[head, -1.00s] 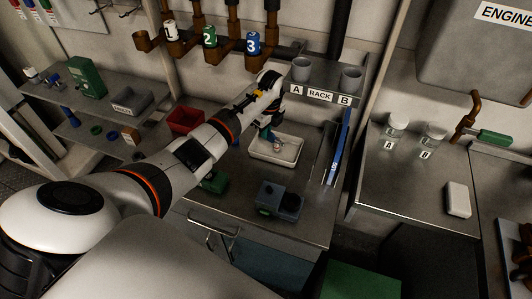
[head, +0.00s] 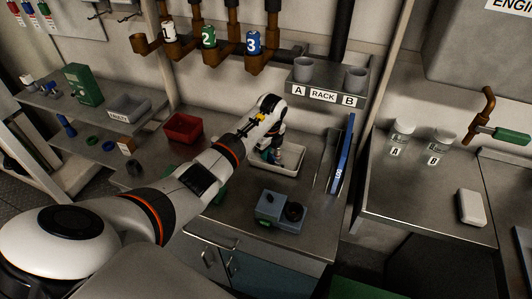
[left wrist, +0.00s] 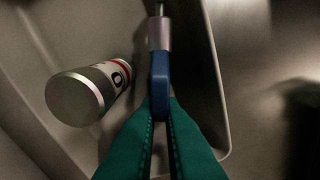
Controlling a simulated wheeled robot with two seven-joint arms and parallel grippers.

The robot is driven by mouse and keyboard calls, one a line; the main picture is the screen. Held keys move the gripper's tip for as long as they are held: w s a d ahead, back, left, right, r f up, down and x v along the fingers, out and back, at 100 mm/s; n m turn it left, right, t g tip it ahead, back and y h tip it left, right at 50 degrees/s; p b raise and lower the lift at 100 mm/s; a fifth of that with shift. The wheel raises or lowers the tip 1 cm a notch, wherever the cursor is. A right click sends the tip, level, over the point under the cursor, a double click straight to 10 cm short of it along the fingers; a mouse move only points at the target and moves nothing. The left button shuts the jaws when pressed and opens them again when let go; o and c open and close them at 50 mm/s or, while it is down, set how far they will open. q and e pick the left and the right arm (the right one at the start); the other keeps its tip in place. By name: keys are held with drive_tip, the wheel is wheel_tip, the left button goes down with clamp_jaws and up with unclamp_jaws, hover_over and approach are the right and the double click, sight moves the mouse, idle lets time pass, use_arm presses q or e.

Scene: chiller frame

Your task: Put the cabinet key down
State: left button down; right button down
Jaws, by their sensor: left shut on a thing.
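My left gripper (head: 270,156) is over the left part of the pale tray (head: 299,162) on the steel bench. In the left wrist view its green fingers (left wrist: 160,130) are shut on the cabinet key, held by its blue head (left wrist: 160,88). The key's pinkish collar and metal shaft point away from the fingers. The tray's wall (left wrist: 208,80) runs just right of the key. A silver can (left wrist: 90,92) with a red band and a "0" lies left of the key, apart from it. I cannot tell whether the key touches the tray. My right gripper is not in view.
A grey-blue box with a dark knob (head: 280,210) stands in front of the tray. A red bin (head: 183,129) is to its left, and a blue upright panel (head: 344,155) to its right. The rack shelf (head: 322,97) with two cups overhangs behind.

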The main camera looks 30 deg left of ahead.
use_arm(q)
drive_tip(key=c, duration=1.8)
unclamp_jaws()
drive_tip(key=shift+f, duration=0.1)
drive_tip(key=r, duration=0.7)
drive_tip(key=shift+d+r+b, duration=0.35)
drive_tip(key=shift+d+r, duration=0.05)
drive_tip(key=shift+s+f, duration=0.1)
drive_tip(key=shift+s, duration=0.05)
